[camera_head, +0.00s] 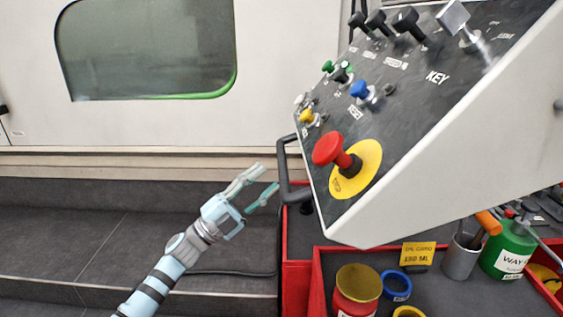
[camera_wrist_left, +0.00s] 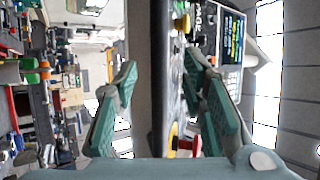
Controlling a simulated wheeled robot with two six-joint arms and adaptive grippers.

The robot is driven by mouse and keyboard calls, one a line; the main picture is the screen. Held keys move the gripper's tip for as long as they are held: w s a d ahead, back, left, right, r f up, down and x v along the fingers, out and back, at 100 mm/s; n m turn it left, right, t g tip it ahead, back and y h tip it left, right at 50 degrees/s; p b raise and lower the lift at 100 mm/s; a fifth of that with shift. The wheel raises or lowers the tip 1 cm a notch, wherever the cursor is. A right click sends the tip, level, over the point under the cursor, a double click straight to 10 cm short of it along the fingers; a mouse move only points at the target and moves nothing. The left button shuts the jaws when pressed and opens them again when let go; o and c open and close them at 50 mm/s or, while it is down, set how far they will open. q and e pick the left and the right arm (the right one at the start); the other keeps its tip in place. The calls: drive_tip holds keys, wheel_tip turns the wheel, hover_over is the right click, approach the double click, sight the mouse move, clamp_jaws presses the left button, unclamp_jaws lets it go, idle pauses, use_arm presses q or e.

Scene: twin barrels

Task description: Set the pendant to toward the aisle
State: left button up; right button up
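The pendant is a tilted control box with a dark face (camera_head: 392,112) and pale sides, filling the upper right of the head view. A black bar handle (camera_head: 283,170) stands out from its left edge. Its face carries a red mushroom button (camera_head: 330,149) on a yellow disc. My left gripper (camera_head: 261,182) is just left of the handle, its fingers apart and pointing toward it. In the left wrist view, the fingers (camera_wrist_left: 158,85) are wide apart with the pendant's dark edge between and beyond them. I see no contact with the handle. My right gripper is not in view.
Below the pendant is a red-edged cart (camera_head: 316,275) with a red can (camera_head: 357,290), tape rolls (camera_head: 396,286), a grey cup (camera_head: 461,258) and a green bottle (camera_head: 508,250). A pale machine wall with a window (camera_head: 146,48) stands behind. Grey steps (camera_head: 80,230) lie at left.

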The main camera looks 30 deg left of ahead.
sight(282, 165)
use_arm(q)
drive_tip(key=p+x, duration=0.1)
drive_tip(key=x, duration=0.5)
drive_tip(key=shift+d+r, duration=0.1)
clamp_jaws()
